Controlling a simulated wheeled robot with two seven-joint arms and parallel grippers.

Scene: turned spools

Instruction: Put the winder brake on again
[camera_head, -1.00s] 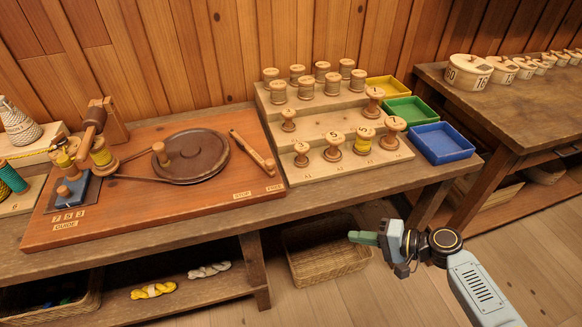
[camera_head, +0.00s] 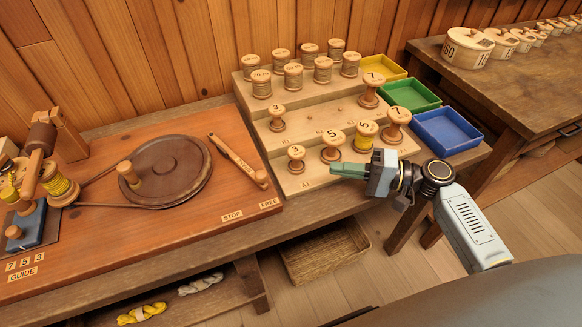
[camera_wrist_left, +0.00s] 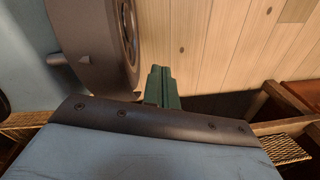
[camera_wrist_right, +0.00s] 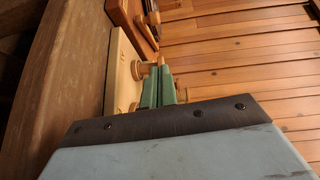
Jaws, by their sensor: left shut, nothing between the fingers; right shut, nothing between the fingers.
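The winder brake (camera_head: 236,157) is a pale wooden lever on the red-brown winder board (camera_head: 110,240), right of the dark round wheel (camera_head: 170,165). Its near, knobbed end lies closer to the FREE label (camera_head: 269,203) than to the STOP label (camera_head: 232,215). My right gripper (camera_head: 335,170) has green fingers, shut and empty, in front of the stepped spool rack and right of the brake, apart from it. Its fingers also show in the right wrist view (camera_wrist_right: 158,82). My left gripper (camera_wrist_left: 161,85) shows only in its wrist view, shut and empty, with floor planks beyond.
The stepped rack (camera_head: 300,118) holds several spools close to my right gripper. Yellow, green and blue trays (camera_head: 448,130) stand at its right. Yellow-wound spools and a blue block (camera_head: 35,228) sit at the winder's left. A wicker basket (camera_head: 325,255) is below the bench.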

